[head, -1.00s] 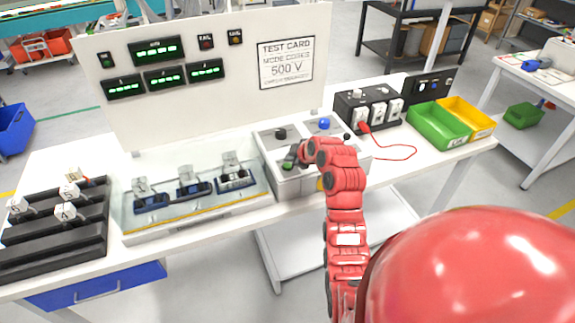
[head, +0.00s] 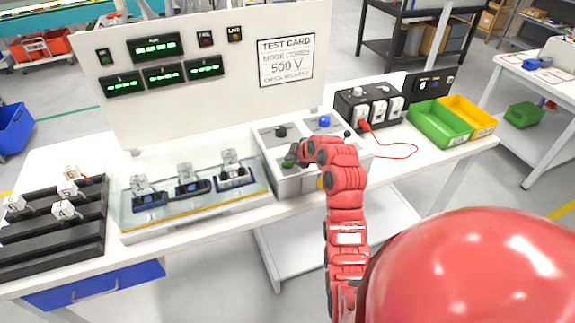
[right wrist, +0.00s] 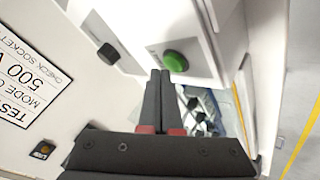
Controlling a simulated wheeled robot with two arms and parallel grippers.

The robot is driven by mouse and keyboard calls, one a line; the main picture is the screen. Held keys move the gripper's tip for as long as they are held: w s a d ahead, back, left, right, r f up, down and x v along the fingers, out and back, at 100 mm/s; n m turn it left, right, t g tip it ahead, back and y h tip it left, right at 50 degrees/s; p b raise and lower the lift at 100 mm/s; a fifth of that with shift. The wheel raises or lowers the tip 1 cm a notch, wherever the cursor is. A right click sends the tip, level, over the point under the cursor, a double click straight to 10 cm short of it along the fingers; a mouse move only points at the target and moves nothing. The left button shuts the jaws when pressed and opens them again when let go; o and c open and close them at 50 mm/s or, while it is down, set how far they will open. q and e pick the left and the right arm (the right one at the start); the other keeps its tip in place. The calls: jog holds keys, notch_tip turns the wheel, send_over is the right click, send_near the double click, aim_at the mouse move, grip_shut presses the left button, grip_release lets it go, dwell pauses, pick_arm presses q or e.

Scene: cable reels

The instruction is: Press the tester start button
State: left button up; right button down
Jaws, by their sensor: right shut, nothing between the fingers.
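The tester's control box (head: 268,143) is a light grey panel on the white bench. A green round button (head: 288,162) sits on its left front part and also shows in the right wrist view (right wrist: 176,61). My right gripper (head: 296,152) is shut and empty, its fingertips over the panel close to the green button. In the right wrist view the closed fingers (right wrist: 160,74) end just beside the button's lower left. Whether they touch the panel I cannot tell. My left gripper is not in view.
A black knob (head: 280,131) and a blue knob (head: 324,121) stand on the same box. A clear-covered tray of fixtures (head: 235,196) lies to the left. A black socket box (head: 350,99) with a red cable and green (head: 440,125) and yellow bins are to the right.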

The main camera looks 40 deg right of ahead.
aim_at(290, 165)
jog(key=shift+f+b, duration=0.5)
jog(key=shift+b, duration=0.1)
dwell(0.9)
dwell(0.3)
jog(key=shift+r, duration=0.85)
jog(key=shift+r+b, duration=0.3)
jog(key=shift+r, duration=2.25)
jog(key=shift+f, duration=0.1)
